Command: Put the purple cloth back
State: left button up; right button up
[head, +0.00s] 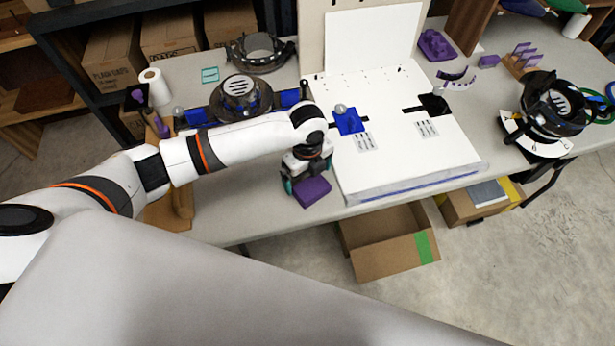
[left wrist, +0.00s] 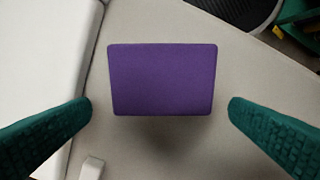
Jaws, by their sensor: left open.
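The purple cloth (head: 313,191) is a flat rectangle by the left front corner of the white board, over the grey table. It also shows in the left wrist view (left wrist: 162,79), with a soft shadow below its lower edge. My left gripper (head: 300,186) is right at the cloth in the head view. In the left wrist view its two green fingers (left wrist: 160,112) are wide apart, one on each side of the cloth, with gaps between them and it. My right gripper is not in view.
The white board (head: 400,140) lies to the right on the table (head: 240,205), with a blue piece (head: 348,121) on it. An open cardboard box (head: 390,255) stands on the floor below. A white roll (head: 155,86) and dark round fixtures (head: 241,97) stand behind.

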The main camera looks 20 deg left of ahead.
aim_at(308, 181)
pick_arm(q)
notch_tip(308, 181, up, 10)
jog(key=shift+f, duration=0.2)
jog(key=shift+f, duration=0.1)
dwell(0.5)
